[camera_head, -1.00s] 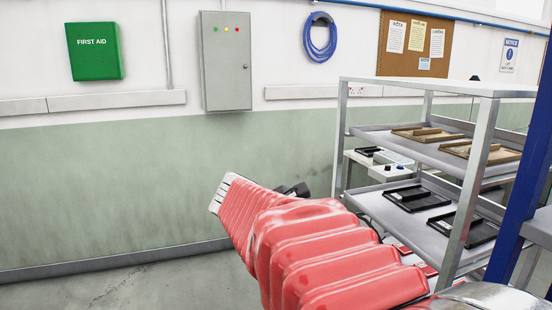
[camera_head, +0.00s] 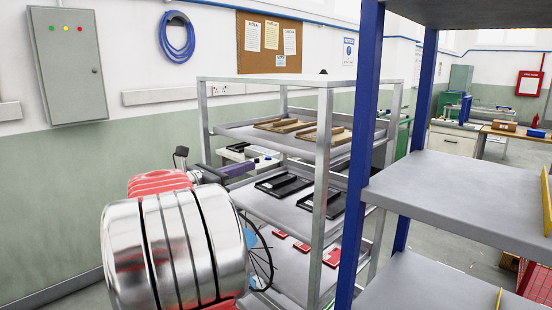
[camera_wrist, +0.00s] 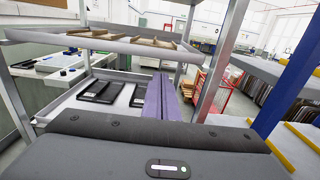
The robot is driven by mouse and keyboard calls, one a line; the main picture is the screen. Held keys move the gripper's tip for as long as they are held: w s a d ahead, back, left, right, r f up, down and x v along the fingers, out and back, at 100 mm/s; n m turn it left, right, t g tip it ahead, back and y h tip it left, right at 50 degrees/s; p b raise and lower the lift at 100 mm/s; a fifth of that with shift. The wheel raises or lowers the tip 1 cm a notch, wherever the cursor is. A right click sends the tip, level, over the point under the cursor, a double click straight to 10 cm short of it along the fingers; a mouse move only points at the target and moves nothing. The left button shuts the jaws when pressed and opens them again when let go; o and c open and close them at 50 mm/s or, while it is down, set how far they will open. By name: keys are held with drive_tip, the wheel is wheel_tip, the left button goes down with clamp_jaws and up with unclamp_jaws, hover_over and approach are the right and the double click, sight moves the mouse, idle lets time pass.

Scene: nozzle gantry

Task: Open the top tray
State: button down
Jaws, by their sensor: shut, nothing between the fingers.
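A grey metal rack (camera_head: 265,80) with sliding trays stands in the middle of the head view. Its top tray (camera_head: 238,134) holds brown angled parts and shows no clear sign of being pulled out. The top tray also crosses the upper part of the wrist view (camera_wrist: 125,46). The tray below (camera_head: 262,203) holds black parts. My gripper (camera_head: 246,165) has purple fingers, shut and empty, pointing at the rack from its left side. In the wrist view my gripper (camera_wrist: 161,80) appears below the top tray's edge and over the black-part tray. Contact with the rack cannot be told.
A lower tray with red parts (camera_head: 297,246) sits under the black-part tray. A blue-posted shelf (camera_head: 365,150) stands close on the right. A grey wall cabinet (camera_head: 68,65) hangs at the left. Open floor shows between the wall and the rack.

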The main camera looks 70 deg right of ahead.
drive_tip(key=shift+d, duration=0.1)
drive_tip(key=x, duration=1.4)
drive_tip(key=shift+d, duration=0.1)
